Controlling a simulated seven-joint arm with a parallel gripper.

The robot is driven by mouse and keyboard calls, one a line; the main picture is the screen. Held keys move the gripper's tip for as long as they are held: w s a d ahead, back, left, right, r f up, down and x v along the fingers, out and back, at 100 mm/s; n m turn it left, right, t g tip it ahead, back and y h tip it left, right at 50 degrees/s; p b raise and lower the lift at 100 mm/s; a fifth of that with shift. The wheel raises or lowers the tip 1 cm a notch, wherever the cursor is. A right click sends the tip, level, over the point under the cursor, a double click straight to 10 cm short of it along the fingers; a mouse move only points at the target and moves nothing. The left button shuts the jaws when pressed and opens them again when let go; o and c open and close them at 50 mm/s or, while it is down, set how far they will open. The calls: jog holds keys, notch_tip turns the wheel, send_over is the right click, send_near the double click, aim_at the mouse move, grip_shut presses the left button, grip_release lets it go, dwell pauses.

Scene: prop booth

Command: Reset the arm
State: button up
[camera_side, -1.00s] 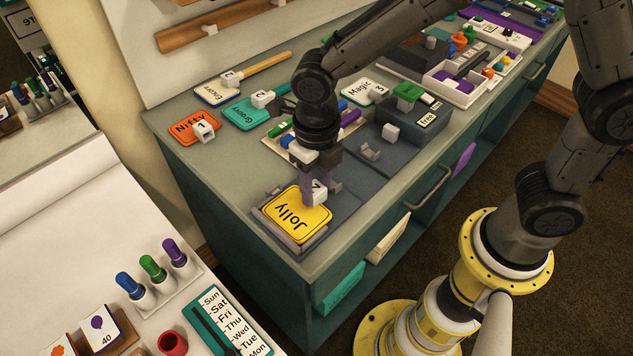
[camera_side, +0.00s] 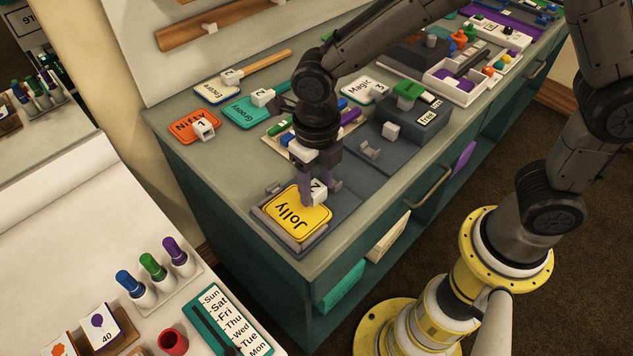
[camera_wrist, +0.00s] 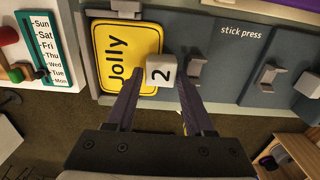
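My gripper (camera_wrist: 158,80) has two purple fingers pointing down, one on each side of a white cube marked 2 (camera_wrist: 161,72). The fingers look slightly apart from the cube, so the gripper appears open. The cube is at the edge of a yellow card reading Jolly (camera_wrist: 126,42). In the side view, my gripper (camera_side: 320,188) is above the near corner of the counter, with the cube (camera_side: 318,194) partly hidden between its fingers. The Jolly card (camera_side: 297,213) lies in a dark grey holder (camera_side: 335,218).
Orange Nifty (camera_side: 186,126), teal Groovy (camera_side: 243,114) and white Magic (camera_side: 362,90) cards lie on the counter behind. A grey stick press fixture (camera_wrist: 239,62) is close by on the right in the wrist view. A weekday board (camera_side: 222,322) is on the white table.

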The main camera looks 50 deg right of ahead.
jog(key=o, duration=0.5)
jog(key=shift+r, duration=4.05)
